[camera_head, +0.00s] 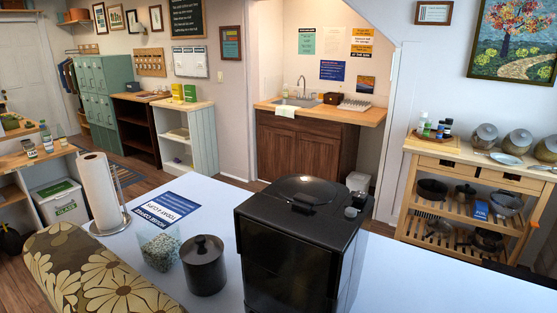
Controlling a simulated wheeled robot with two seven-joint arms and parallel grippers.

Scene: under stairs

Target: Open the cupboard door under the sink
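The sink (296,101) sits in a wooden counter in the alcove at the back middle, with a tall faucet and a pale towel hanging over the front edge. Under it is a dark brown cupboard with a left door (276,150) and a right door (318,158). Both doors look shut. The lower right part of the cupboard is hidden behind a black appliance. Neither of my grippers shows in the head view.
A white table (420,280) fills the foreground, between me and the cupboard. On it stand the black appliance (292,245), a black canister (203,268), a jar (160,249) and a paper towel roll (98,190). A wooden shelf cart (418,165) stands right. Bare floor shows left of the cupboard.

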